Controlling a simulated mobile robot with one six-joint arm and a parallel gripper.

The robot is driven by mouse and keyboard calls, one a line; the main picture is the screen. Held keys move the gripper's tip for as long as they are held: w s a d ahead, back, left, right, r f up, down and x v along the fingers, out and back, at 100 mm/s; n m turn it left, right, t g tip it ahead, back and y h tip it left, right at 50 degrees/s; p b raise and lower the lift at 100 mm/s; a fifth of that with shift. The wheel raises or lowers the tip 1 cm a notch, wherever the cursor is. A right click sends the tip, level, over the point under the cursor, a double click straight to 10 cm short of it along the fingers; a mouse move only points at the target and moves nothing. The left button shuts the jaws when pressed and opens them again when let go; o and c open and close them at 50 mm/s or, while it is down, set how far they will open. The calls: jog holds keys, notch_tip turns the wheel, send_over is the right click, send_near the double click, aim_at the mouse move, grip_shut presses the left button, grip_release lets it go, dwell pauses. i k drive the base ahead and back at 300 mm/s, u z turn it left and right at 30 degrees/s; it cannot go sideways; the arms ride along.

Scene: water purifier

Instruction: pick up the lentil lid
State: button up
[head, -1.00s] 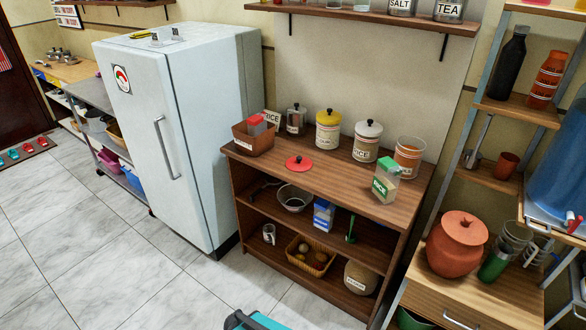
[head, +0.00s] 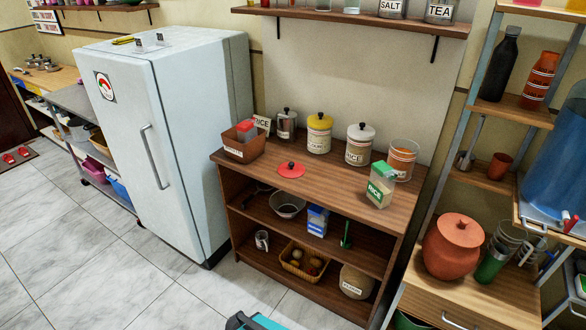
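A flat round red lid with a dark knob (head: 291,170) lies on the top of the wooden shelf unit, near its front edge, left of centre. It carries no readable label, so I cannot tell for sure that it is the lentil lid. An open-topped glass jar with orange contents (head: 403,159) stands at the back right of the same top.
The shelf top also holds a brown box (head: 243,142), a yellow-lidded canister (head: 319,133), a white-lidded rice canister (head: 359,144) and a green-and-white rice carton (head: 380,185). A white fridge (head: 165,140) stands left. The tiled floor in front (head: 110,270) is clear.

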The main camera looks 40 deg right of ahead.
aim_at(291, 170)
jog(key=i, duration=0.85)
jog(key=u, duration=0.05)
